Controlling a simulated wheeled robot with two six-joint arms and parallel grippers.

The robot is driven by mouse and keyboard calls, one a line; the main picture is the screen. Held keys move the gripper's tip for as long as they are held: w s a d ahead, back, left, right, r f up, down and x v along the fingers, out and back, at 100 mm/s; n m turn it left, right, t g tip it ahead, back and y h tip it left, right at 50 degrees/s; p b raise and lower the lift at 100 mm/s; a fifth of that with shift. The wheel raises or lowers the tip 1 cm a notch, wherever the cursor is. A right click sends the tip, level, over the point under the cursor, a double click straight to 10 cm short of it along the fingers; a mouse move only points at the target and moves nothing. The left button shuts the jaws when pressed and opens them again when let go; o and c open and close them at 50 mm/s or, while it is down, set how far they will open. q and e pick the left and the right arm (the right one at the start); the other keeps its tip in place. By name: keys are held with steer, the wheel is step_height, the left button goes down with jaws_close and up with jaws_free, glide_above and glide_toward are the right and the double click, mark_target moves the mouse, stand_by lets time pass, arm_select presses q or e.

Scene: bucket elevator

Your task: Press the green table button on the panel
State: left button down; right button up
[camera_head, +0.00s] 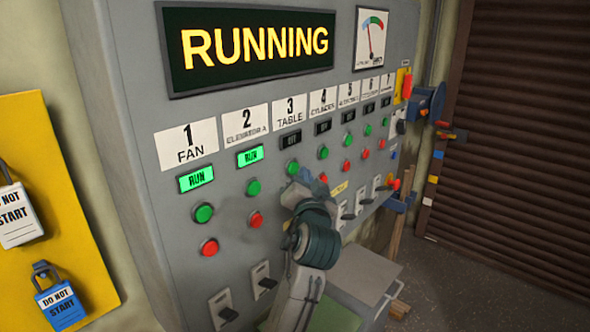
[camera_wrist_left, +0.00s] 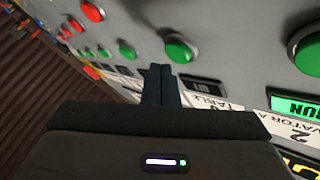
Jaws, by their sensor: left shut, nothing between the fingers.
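The grey panel (camera_head: 130,130) carries a row of green buttons above red ones. In the left wrist view the green table button (camera_wrist_left: 180,50) is a domed disc just beyond my fingertips. My left gripper (camera_head: 301,180) is shut and empty, its closed fingers (camera_wrist_left: 161,70) pointing at the panel beside that button. I cannot tell whether they touch it. The table indicator (camera_head: 290,139) is dark. My right gripper is not in view.
The green elevator button (camera_head: 253,187) and green cylinder button (camera_head: 323,152) flank the table column. The red elevator button (camera_head: 256,219) sits lower. The fan and elevator indicators show lit RUN. A yellow lockout board (camera_head: 60,170) is at left, and a brown shutter (camera_head: 510,150) at right.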

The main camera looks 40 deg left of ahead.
arm_select(q)
steer(key=shift+a, duration=0.45)
steer(key=shift+a, duration=0.4)
stand_by(0.6)
steer(key=shift+d, duration=0.85)
steer(key=d, duration=0.5)
steer(key=shift+s, duration=0.25)
stand_by(0.9)
